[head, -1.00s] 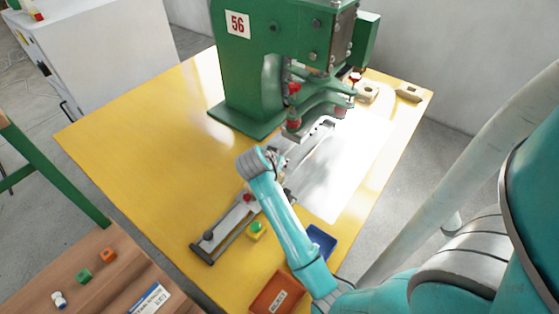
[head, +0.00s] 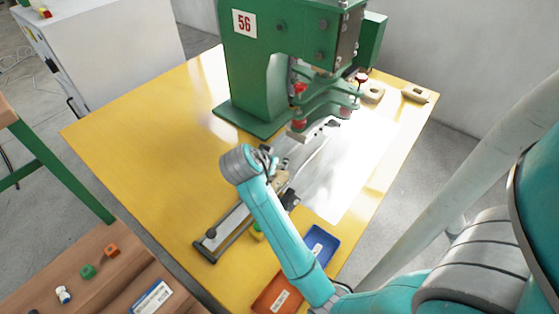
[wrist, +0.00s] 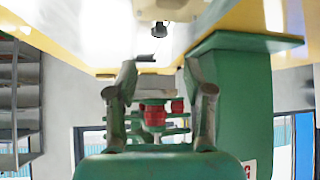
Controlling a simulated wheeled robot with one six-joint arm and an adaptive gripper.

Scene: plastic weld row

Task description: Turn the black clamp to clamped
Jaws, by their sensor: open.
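My gripper (wrist: 160,76) is open and empty in the wrist view, with the press's red-tipped parts showing between and beyond its fingers. In the head view my wrist hides most of it, above the long metal fixture (head: 235,222) on the yellow table. A dark part (head: 290,199) that may be the black clamp shows beside my forearm, next to a beige block. In the wrist view a small black knob (wrist: 159,30) shows beyond the fingers, apart from them. I cannot tell whether it belongs to the clamp, or the clamp's position.
The green press (head: 248,88) marked 56 stands behind the fixture. A blue tray (head: 322,245) and an orange-red tray (head: 270,296) lie near my arm. A green button (head: 257,232) is partly hidden. The table's left side (head: 150,130) is clear.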

